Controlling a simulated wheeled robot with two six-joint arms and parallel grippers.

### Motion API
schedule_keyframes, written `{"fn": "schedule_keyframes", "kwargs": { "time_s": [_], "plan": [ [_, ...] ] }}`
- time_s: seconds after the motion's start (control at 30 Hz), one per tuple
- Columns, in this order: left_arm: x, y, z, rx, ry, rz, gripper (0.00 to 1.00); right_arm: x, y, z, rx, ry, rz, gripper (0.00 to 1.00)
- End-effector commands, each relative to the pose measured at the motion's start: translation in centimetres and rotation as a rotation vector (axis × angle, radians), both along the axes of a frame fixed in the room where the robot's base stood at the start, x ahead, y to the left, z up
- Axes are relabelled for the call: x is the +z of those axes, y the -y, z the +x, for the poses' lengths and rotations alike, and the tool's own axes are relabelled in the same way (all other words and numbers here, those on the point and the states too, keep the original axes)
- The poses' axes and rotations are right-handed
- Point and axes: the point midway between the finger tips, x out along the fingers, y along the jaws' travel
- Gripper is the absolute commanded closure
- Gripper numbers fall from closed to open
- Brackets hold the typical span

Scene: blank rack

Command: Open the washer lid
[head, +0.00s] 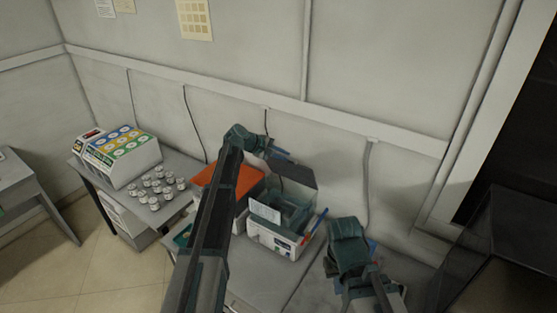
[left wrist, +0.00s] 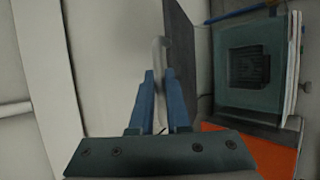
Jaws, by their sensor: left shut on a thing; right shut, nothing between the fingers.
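The washer (head: 270,238) is a white box with a teal inside on the bench; it also shows in the left wrist view (left wrist: 250,97). Its dark grey lid (head: 297,170) stands raised, roughly upright, at the back of the box; it also shows in the left wrist view (left wrist: 180,35). My left gripper (head: 283,156) is at the lid's upper edge. In the left wrist view its blue fingers (left wrist: 159,92) are shut on a pale curved handle (left wrist: 160,55) beside the lid. My right gripper (head: 371,247) is shut and empty, right of the washer.
An orange-topped box (head: 228,178) stands directly left of the washer. Several small jars (head: 157,187) and a rack with coloured labels (head: 122,150) are further left. Red and blue sticks (head: 315,225) are at the washer's right side. The wall is close behind.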

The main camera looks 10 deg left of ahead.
Motion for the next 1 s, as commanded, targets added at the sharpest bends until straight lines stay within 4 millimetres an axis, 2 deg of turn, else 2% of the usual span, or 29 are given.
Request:
{"fn": "schedule_keyframes", "kwargs": {
  "time_s": [0.03,0.1,0.33,0.97,1.0],
  "plan": [
    [0.6,0.2,1.0,0.000,0.001,0.000,1.00,0.6,0.0,0.0,0.000,0.000,0.000,1.00],
    [0.9,0.5,1.7,0.000,0.001,-0.001,1.00,0.9,0.0,0.0,0.000,0.000,0.000,1.00],
    [1.4,1.1,3.3,0.000,0.000,0.000,1.00,1.4,0.0,0.0,-0.003,-0.001,0.000,1.00],
    [1.5,1.4,3.8,-0.001,-0.002,0.001,1.00,1.5,0.0,0.0,-0.004,0.000,0.001,1.00],
    [1.5,1.4,3.8,-0.001,-0.001,0.002,0.80,1.5,0.0,0.0,-0.004,0.000,0.001,1.00]
  ]
}}
